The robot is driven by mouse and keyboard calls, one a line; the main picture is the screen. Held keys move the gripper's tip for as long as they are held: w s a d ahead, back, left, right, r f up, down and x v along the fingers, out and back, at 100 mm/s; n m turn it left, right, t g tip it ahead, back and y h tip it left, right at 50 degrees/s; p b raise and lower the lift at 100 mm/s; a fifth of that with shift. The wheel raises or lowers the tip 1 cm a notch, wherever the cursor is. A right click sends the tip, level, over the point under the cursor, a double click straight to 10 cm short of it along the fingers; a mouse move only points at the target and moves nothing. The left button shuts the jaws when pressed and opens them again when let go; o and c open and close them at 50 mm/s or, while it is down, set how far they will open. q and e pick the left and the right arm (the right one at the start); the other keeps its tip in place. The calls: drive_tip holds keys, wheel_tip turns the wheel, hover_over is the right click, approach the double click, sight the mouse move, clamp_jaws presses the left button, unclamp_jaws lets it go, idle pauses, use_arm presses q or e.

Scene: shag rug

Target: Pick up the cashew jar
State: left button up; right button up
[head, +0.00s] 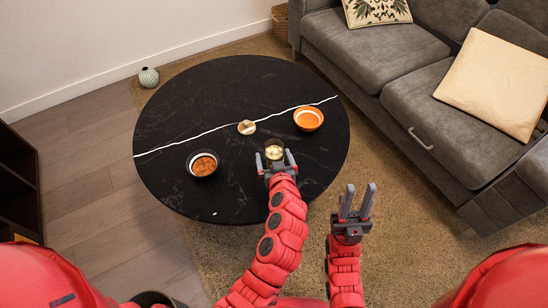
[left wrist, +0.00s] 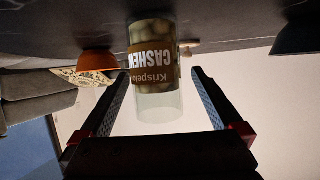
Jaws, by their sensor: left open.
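The cashew jar (head: 273,149) stands on the black round table, towards its near side. In the left wrist view, which is upside down, the jar (left wrist: 153,65) is clear with pale nuts and a brown label reading "CASHEW". My left gripper (head: 277,158) is open at the jar's near side. In the left wrist view its fingers (left wrist: 159,77) lie on either side of the jar, with the jar closer to the picture's left finger. I cannot tell how deep it sits between them. My right gripper (head: 357,203) is open and empty beyond the table's near right edge.
The black table (head: 200,110) also holds an orange bowl (head: 308,118), a dark bowl with orange contents (head: 203,164) and a small wooden dish (head: 246,127). A grey sofa (head: 400,70) is at the right. A green vase (head: 148,77) stands behind the table at left.

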sight(273, 152)
use_arm(q)
drive_tip(key=w+f, duration=0.2)
drive_tip(key=w, duration=0.1)
drive_tip(key=shift+a+f+b, duration=0.15)
drive_tip(key=shift+f+b, duration=0.05)
drive_tip(key=shift+b, duration=0.1)
drive_tip(key=shift+w+f, duration=0.1)
drive_tip(key=shift+w, duration=0.5)
clamp_jaws()
